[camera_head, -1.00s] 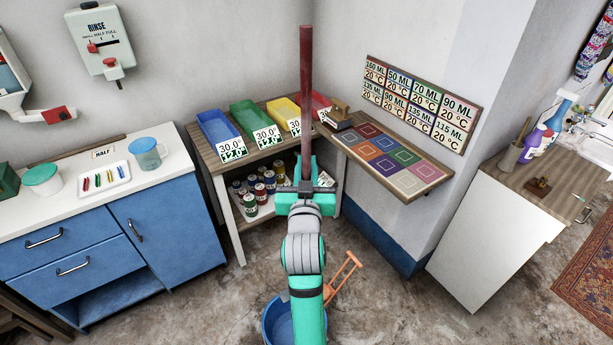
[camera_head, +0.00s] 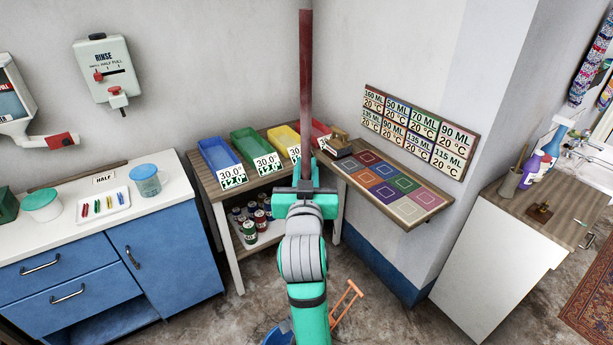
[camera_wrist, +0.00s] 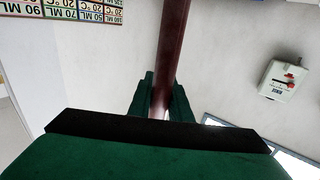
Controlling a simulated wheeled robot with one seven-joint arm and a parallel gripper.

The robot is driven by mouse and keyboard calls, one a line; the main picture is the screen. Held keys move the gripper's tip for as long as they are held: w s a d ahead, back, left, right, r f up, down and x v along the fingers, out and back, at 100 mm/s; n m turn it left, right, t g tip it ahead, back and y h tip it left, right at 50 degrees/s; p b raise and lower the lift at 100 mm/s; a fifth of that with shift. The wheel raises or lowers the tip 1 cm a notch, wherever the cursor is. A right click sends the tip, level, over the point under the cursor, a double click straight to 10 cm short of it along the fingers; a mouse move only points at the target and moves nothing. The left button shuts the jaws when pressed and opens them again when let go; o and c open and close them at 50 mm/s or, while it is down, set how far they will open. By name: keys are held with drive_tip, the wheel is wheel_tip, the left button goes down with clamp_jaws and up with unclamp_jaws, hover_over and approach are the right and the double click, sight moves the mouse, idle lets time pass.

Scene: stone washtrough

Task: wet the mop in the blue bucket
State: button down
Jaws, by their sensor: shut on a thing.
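My gripper (camera_head: 305,188) is shut on a dark red-brown pole (camera_head: 306,90), which stands about upright in the head view. The pole also shows between the green fingers in the wrist view (camera_wrist: 172,50). I take it for the mop's handle; no mop head shows, and its lower end is hidden behind my gripper and arm. The blue bucket (camera_head: 275,335) is on the floor at the bottom edge, mostly hidden by my arm and cut off by the frame. An orange stick-like part (camera_head: 346,302) leans beside it.
A shelf unit with coloured bins (camera_head: 250,148) and cans (camera_head: 250,232) stands behind my gripper. A wall shelf with coloured squares (camera_head: 385,182) is to the right. A blue cabinet (camera_head: 165,255) is left, a white cabinet (camera_head: 490,255) right.

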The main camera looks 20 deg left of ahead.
sight(306, 154)
drive_tip(key=shift+r, duration=2.05)
